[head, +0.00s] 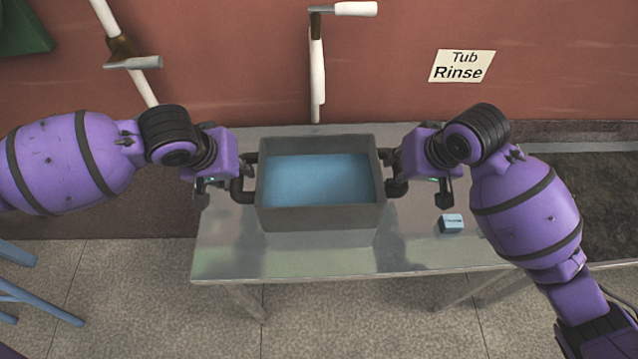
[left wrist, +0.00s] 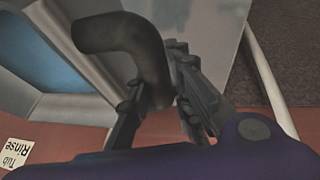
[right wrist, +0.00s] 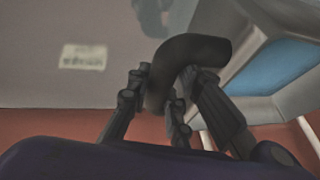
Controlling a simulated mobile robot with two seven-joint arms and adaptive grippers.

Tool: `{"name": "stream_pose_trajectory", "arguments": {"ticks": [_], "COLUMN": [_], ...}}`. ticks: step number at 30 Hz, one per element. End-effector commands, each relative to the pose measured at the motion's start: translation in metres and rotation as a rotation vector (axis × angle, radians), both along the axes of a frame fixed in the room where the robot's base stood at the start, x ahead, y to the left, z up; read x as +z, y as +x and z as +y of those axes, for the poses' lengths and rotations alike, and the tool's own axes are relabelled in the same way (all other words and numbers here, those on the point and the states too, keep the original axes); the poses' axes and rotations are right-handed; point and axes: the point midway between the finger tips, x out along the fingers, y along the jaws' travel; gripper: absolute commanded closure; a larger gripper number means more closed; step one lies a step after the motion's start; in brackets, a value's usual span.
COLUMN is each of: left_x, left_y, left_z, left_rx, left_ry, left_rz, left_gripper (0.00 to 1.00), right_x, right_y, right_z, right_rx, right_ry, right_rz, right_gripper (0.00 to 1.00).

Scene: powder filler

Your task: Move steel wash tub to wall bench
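The steel wash tub (head: 318,221) is a grey rectangular basin with blue liquid inside. It appears to rest level on the metal table, with a dark curved handle on each side. My left gripper (head: 238,186) is at the tub's left handle (head: 245,190), and its fingers close around the dark handle (left wrist: 150,62) in the left wrist view. My right gripper (head: 402,180) is at the right-hand handle; in the right wrist view its fingers lie on both sides of the dark handle (right wrist: 185,56). The wall bench cannot be identified for certain.
The shiny metal table (head: 300,262) has free room in front of the tub. A small blue box (head: 451,223) sits on its right part. A "Tub Rinse" sign (head: 462,66) and white pipes (head: 317,75) are on the red wall. Blue stool legs (head: 35,300) stand at left.

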Motion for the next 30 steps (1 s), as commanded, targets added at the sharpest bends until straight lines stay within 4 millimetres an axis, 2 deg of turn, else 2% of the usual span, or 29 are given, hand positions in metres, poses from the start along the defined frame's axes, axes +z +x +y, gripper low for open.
{"name": "stream_pose_trajectory", "arguments": {"ticks": [14,20,26,30], "left_x": [0.000,0.007,0.020,0.037], "left_y": [0.000,0.003,0.006,0.009], "left_z": [0.000,-0.002,-0.002,-0.002], "left_rx": [-0.001,-0.003,-0.004,-0.004], "left_ry": [-0.001,-0.004,-0.004,-0.004], "left_rz": [0.000,-0.012,-0.023,-0.038], "left_gripper": [1.00,1.00,1.00,1.00], "right_x": [0.000,0.006,0.020,0.037], "right_y": [0.000,0.003,0.005,0.009], "right_z": [0.000,0.000,0.000,0.000], "right_rx": [-0.003,-0.003,-0.004,-0.003], "right_ry": [0.001,0.003,0.003,0.004], "right_rz": [0.001,-0.010,-0.023,-0.037], "right_gripper": [1.00,1.00,1.00,1.00]}}
